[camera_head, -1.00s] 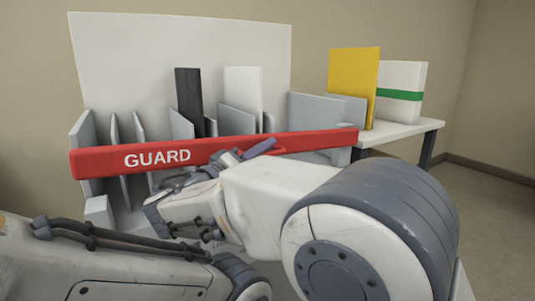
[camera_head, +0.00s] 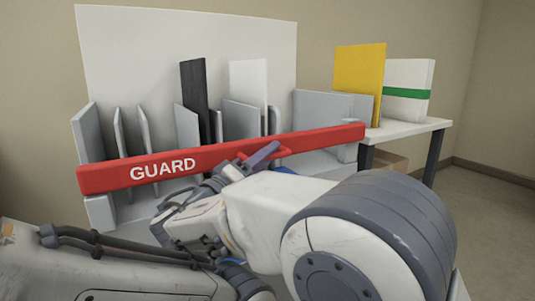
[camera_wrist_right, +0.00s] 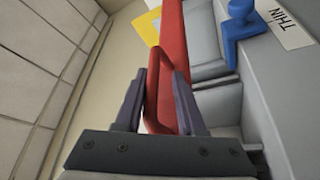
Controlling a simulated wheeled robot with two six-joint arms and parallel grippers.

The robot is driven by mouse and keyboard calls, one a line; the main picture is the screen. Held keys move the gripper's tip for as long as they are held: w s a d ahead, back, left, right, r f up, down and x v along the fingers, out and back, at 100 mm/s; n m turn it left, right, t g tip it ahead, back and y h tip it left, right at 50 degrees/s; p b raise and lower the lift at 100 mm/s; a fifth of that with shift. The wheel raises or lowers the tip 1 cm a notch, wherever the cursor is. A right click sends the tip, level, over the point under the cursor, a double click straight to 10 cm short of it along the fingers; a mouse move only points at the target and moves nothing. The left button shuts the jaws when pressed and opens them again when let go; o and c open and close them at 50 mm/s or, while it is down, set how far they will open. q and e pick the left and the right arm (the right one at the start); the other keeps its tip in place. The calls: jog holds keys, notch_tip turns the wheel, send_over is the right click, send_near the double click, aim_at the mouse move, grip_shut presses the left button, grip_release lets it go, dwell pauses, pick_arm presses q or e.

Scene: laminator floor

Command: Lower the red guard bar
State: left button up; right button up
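The red guard bar (camera_head: 225,152), lettered GUARD, runs across the front of the grey rack, its left end lower than its right. My right gripper (camera_head: 262,154) is at its red loop handle (camera_head: 281,152), right of the bar's middle. In the right wrist view the fingers of the gripper (camera_wrist_right: 161,88) stand on both sides of the red handle (camera_wrist_right: 152,98) and look closed on it; the bar (camera_wrist_right: 174,45) extends beyond. The exact finger contact is partly hidden. My left gripper is not in view; only part of an arm shows at lower left.
Upright panels, one dark (camera_head: 194,92) and one white (camera_head: 247,88), stand in the rack behind the bar. A side table (camera_head: 410,129) holds yellow and green-striped boards. A blue knob (camera_wrist_right: 240,25) and a THIN label (camera_wrist_right: 286,22) are beside the bar.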

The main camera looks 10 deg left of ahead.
jog(key=shift+r, duration=0.15)
dwell(0.3)
jog(key=shift+d, duration=0.1)
jog(key=r+p, duration=0.2)
jog(key=r, duration=0.1)
jog(key=r+p, duration=0.1)
jog(key=r, duration=0.1)
jog(key=shift+s+d+r, duration=0.1)
jog(key=shift+s+d, duration=0.05)
jog(key=shift+d, duration=0.15)
jog(key=s+d+r+p, duration=0.1)
jog(key=s+d+r, duration=0.1)
jog(key=d, duration=0.3)
jog(key=s+d+r+p, duration=0.1)
jog(key=s+d+r, duration=0.1)
jog(key=d, duration=0.3)
jog(key=shift+s+r+p, duration=0.35)
jog(key=shift+r+p, duration=0.05)
jog(key=shift+r, duration=0.5)
